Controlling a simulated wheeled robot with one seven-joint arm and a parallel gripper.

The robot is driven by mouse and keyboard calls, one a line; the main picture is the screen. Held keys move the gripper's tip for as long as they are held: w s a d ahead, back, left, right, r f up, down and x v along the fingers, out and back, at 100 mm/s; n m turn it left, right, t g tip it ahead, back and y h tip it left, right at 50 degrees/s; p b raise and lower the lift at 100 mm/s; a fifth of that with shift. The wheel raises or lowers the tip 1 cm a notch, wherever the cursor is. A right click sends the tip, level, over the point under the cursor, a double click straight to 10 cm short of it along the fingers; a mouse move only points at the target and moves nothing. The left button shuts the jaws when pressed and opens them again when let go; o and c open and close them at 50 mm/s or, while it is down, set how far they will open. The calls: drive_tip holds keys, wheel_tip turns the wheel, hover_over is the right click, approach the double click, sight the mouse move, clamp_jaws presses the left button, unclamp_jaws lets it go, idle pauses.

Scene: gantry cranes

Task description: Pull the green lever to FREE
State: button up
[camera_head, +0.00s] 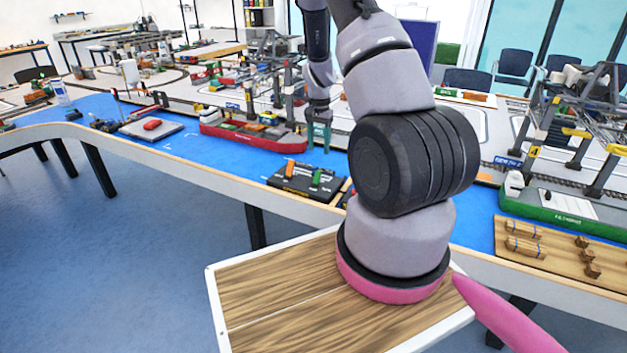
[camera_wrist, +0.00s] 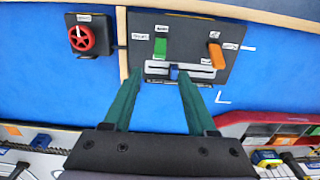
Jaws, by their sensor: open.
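The green lever (camera_head: 316,177) stands on a dark control panel (camera_head: 296,186) on the blue tabletop, beside an orange lever (camera_head: 290,168). In the wrist view the green lever (camera_wrist: 160,47) is at the panel's left and the orange lever (camera_wrist: 216,55) at its right. Small labels lie around them, too small to read surely. My gripper (camera_head: 318,148) points down behind the panel, with its green fingers apart. In the wrist view the open gripper (camera_wrist: 159,74) has its fingertips on the near side of the green lever, with the lever in line with the gap. Nothing is held.
A pale slotted track with a blue piece (camera_wrist: 174,72) lies on the panel near the fingertips. A red wheel (camera_wrist: 82,38) sits on a black box left of the panel. A red ship (camera_head: 252,133) is left of my gripper, and a green ship (camera_head: 565,212) lies far right.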

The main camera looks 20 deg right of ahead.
sight(318, 172)
wheel_tip(318, 172, down, 11)
drive_tip(key=shift+r, duration=0.1)
idle(0.4)
clamp_jaws()
